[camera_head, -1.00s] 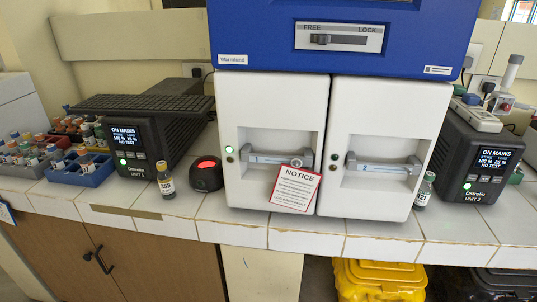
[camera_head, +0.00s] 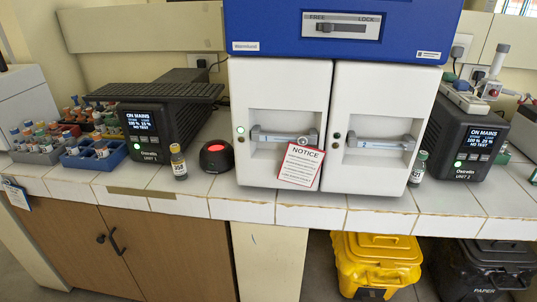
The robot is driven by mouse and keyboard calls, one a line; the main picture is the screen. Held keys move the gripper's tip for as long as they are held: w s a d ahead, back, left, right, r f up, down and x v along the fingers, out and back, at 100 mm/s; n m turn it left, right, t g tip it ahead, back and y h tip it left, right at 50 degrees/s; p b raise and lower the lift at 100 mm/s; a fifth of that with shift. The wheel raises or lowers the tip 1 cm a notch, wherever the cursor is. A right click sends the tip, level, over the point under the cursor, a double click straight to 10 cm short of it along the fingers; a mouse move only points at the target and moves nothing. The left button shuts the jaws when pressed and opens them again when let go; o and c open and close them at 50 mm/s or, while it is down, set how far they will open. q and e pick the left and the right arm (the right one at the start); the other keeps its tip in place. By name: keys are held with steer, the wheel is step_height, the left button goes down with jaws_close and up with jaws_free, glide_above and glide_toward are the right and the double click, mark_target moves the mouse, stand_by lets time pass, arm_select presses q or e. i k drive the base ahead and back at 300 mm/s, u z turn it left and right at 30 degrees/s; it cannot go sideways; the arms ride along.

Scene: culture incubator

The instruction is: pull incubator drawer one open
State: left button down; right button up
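The incubator has a blue upper body (camera_head: 270,22) and two white drawer fronts side by side below it. The left drawer front (camera_head: 283,80) and the right drawer front (camera_head: 372,85) both look shut. Each has a grey bar handle in a recess, the left handle (camera_head: 270,136) and the right handle (camera_head: 372,142). The handle markings are too small to read. A red-edged NOTICE card (camera_head: 300,165) hangs at the left handle's right end. A slider (camera_head: 335,28) marked FREE and LOCK has its knob near the FREE end. Neither of my grippers shows.
An amber bottle (camera_head: 178,162) and a black puck with a red light (camera_head: 216,156) stand left of the incubator. A small dark bottle (camera_head: 418,168) stands by its right side. Battery units (camera_head: 165,130) (camera_head: 466,140) flank it. The tiled counter edge (camera_head: 240,210) runs in front.

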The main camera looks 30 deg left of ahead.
mark_target(276, 102)
steer(key=z, duration=0.25)
steer(key=k, duration=0.3)
steer(key=u, duration=1)
steer(key=i, duration=0.4)
steer(key=z, duration=0.05)
